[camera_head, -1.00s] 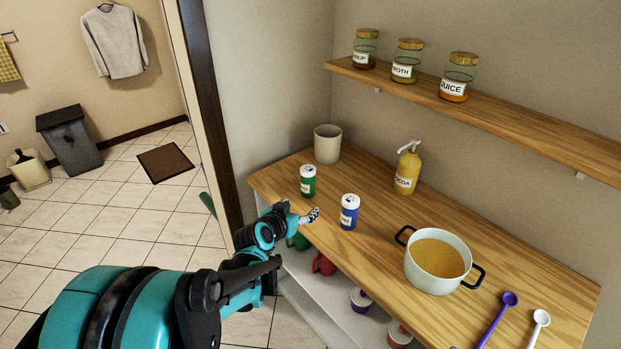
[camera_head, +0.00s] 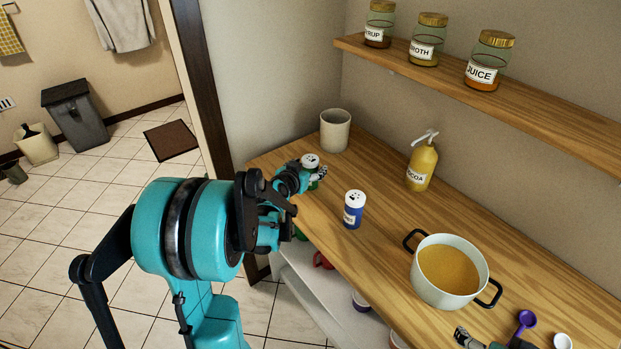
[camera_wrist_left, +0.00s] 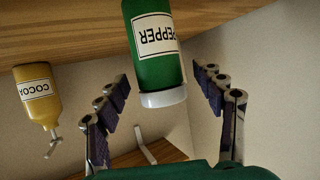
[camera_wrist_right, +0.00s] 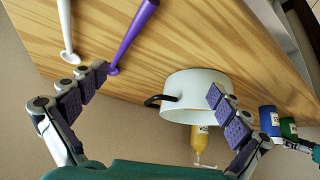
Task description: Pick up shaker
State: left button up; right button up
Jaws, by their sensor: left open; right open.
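The green pepper shaker (camera_head: 311,164) stands at the counter's left end, partly hidden by my left gripper (camera_head: 312,177) in the head view. In the left wrist view the shaker (camera_wrist_left: 155,50) shows upside down between the spread fingers of the left gripper (camera_wrist_left: 168,110), apart from both. A blue shaker (camera_head: 354,210) with a white lid stands to its right; its label is too small to read. My right gripper (camera_head: 475,341) is at the bottom edge of the head view. In the right wrist view the right gripper (camera_wrist_right: 150,120) is open and empty.
A beige cup (camera_head: 335,131) stands behind the green shaker. A cocoa bottle (camera_head: 421,166) and a white pot (camera_head: 440,290) of orange liquid stand farther right. Purple (camera_wrist_right: 133,35) and white (camera_wrist_right: 66,30) spoons lie near the right gripper. A shelf (camera_head: 480,95) with jars hangs above.

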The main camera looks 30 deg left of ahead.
pick_arm(q)
jog(key=shift+x, duration=0.85)
jog(key=shift+s+r, duration=0.1)
jog(key=shift+r, duration=0.05)
jog(key=shift+c, duration=0.6)
jog(key=c, duration=1.2)
jog(key=shift+o, duration=0.2)
